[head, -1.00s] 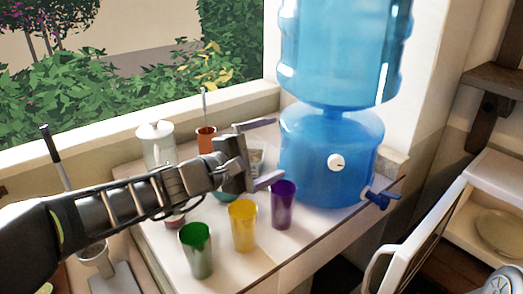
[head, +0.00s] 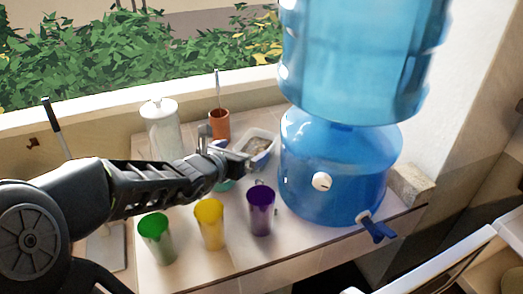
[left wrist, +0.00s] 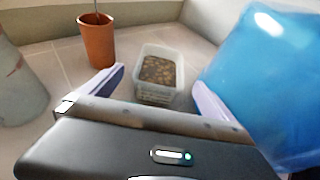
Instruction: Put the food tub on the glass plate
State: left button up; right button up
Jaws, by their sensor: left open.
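The food tub (head: 262,143) is a clear rectangular container with brown contents, standing on the counter between an orange pot and the water dispenser. It also shows in the left wrist view (left wrist: 158,70), upright and ahead of my left gripper. My left gripper (head: 238,163) is open, with its fingers to either side of the tub's near end in the wrist view (left wrist: 158,84); I see no contact. The glass plate cannot be made out clearly now; a round plate showed in the white cabinet at the right earlier. My right gripper is out of view.
The blue water dispenser (head: 335,170) stands close right of the tub. The orange pot (head: 219,125) and a white lidded jug (head: 163,128) are left of it. Green (head: 158,240), yellow (head: 210,226) and purple (head: 260,212) cups line the front. A white cabinet door (head: 440,265) is lower right.

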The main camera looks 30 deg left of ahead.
aim_at(257, 150)
pick_arm(q)
jog(key=shift+w, duration=0.1)
jog(key=shift+x, duration=1.3)
jog(key=shift+w+p, duration=0.3)
jog(key=shift+w, duration=0.15)
jog(key=p+x, duration=0.1)
jog(key=x, duration=0.3)
jog(key=shift+w, duration=0.15)
jog(key=shift+c, duration=0.2)
